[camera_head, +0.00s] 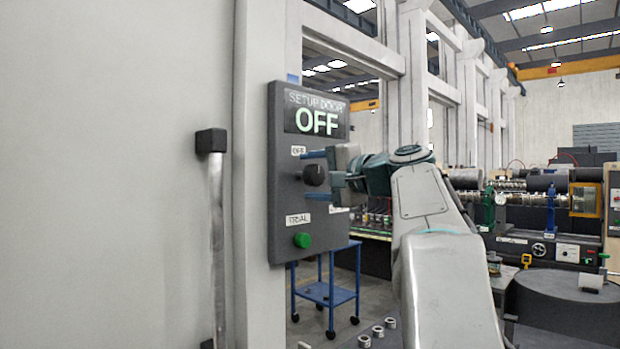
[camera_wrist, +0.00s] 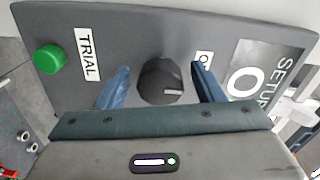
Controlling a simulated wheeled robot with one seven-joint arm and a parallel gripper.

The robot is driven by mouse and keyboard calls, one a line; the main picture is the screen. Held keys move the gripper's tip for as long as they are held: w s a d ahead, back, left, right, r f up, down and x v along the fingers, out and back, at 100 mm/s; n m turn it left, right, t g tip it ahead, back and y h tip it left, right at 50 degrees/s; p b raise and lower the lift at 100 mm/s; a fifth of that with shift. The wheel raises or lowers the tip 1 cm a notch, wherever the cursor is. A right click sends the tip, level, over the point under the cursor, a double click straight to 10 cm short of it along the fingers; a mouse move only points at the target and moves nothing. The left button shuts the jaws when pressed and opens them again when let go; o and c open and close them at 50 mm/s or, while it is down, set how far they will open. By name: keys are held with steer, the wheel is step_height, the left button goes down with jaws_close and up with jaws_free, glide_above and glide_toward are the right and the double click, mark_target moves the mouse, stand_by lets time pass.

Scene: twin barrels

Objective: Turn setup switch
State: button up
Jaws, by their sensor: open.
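The setup switch is a round black knob (camera_head: 314,175) on a dark grey control panel (camera_head: 285,220). The panel's display (camera_head: 317,116) reads "SETUP DOOR OFF" in green, with a small "OFF" label above the knob. My gripper (camera_head: 316,178) reaches in from the right with its blue fingers open, one above and one below the knob. In the wrist view the knob (camera_wrist: 160,81) sits between the two spread fingers (camera_wrist: 159,86), with a gap on each side. Its light pointer mark faces the finger on the right. A label beside the knob is partly hidden by my gripper.
A green button (camera_head: 302,240) sits low on the panel under a "TRIAL" label (camera_head: 298,220). A vertical door handle (camera_head: 216,240) is to the left. A blue cart (camera_head: 327,292) stands below and behind the panel. Machinery (camera_head: 540,215) fills the right background.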

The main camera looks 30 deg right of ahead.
steer(key=b+v, duration=0.1)
steer(key=v, duration=1.1)
steer(key=shift+s, duration=0.3)
steer(key=a+f+n+g+p, duration=0.1)
steer(key=a+f+g, duration=0.25)
steer(key=f, duration=0.55)
steer(key=a+f+n+g+h, duration=0.1)
steer(key=a+f+g, duration=0.1)
steer(key=a+f, duration=0.45)
steer(key=a+f+n+g+p, duration=0.1)
steer(key=a+f+g, duration=0.2)
steer(key=f, duration=0.7)
steer(key=s+a+f+n+g+h+p, duration=0.1)
steer(key=s+a+f+n+g+h, duration=0.1)
steer(key=s+f, duration=0.4)
steer(key=s+a+f+n+g+h, duration=0.3)
steer(key=s+a+f+n, duration=0.2)
steer(key=f, duration=1)
steer(key=shift+s+n+p, duration=0.4)
steer(key=shift+s+n, duration=0.5)
steer(key=shift+s, duration=0.1)
